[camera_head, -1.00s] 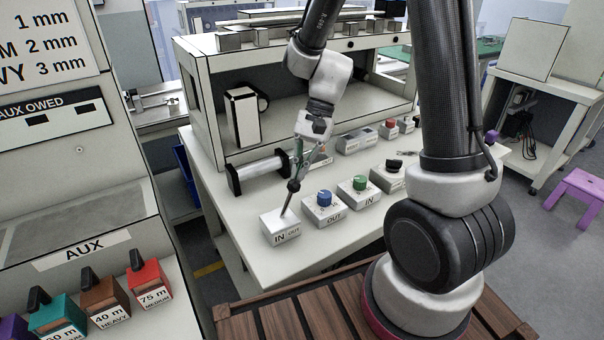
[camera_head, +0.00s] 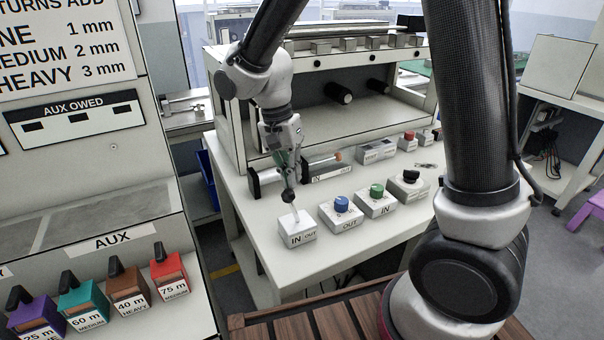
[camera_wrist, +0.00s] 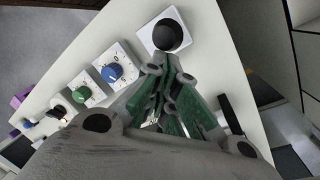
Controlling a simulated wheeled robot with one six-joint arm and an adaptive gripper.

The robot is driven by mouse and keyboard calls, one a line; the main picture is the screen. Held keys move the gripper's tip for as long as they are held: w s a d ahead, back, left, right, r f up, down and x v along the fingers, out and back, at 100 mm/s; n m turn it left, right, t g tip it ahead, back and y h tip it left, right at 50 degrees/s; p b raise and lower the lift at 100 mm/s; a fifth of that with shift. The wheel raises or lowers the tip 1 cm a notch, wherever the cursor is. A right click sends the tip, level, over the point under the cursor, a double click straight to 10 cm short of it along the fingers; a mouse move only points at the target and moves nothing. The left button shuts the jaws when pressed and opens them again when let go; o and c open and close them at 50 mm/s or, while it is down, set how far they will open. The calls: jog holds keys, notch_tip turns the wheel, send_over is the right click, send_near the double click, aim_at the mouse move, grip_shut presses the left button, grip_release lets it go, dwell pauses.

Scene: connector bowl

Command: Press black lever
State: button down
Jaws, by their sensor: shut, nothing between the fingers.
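The black lever (camera_head: 288,195) is a pale stick with a dark ball top on a white box (camera_head: 298,234) marked IN and OUT. It leans to the left, toward the IN side. In the wrist view its round black top (camera_wrist: 168,36) shows over the box. My gripper (camera_head: 287,182) is shut and empty, pointing down just above the ball. In the wrist view the closed fingertips (camera_wrist: 160,64) lie close to the ball; I cannot tell whether they touch it.
Right of the lever box stand boxes with a blue knob (camera_head: 342,204), a green knob (camera_head: 377,191) and a black knob (camera_head: 411,176). A bar with dark ends (camera_head: 264,182) lies behind. The white table (camera_head: 372,238) is clear in front.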

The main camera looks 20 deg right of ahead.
jog(key=shift+a, duration=0.2)
jog(key=shift+r, duration=0.8)
jog(key=w+a+r, duration=0.1)
jog(key=w+r, duration=0.3)
jog(key=r, duration=0.6)
jog(key=shift+a+r, duration=0.25)
jog(key=shift+r, duration=0.15)
